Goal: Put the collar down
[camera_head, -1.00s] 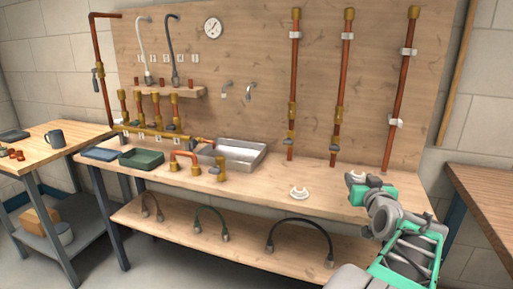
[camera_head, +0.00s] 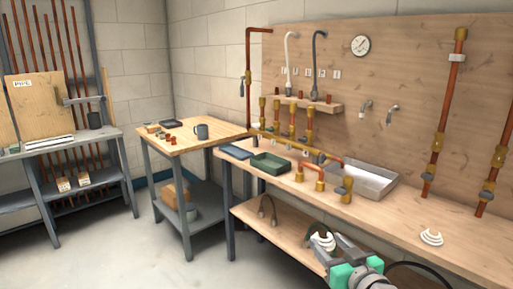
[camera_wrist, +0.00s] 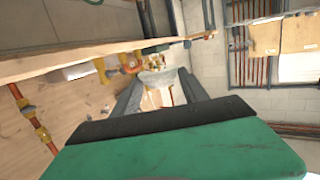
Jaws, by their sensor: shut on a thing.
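My gripper (camera_head: 332,256) is at the bottom centre of the head view, in front of the workbench's front edge. It is shut on a white collar (camera_head: 323,241), which shows at its tip, curved and ribbed. A second white ring-like piece (camera_head: 431,238) lies on the bench top to the right, apart from my gripper.
The workbench (camera_head: 385,215) holds a steel basin (camera_head: 362,182), a green tray (camera_head: 270,163) and a copper-and-brass pipe piece (camera_head: 312,178). Bare wood lies right of the basin. Open floor lies left of the bench.

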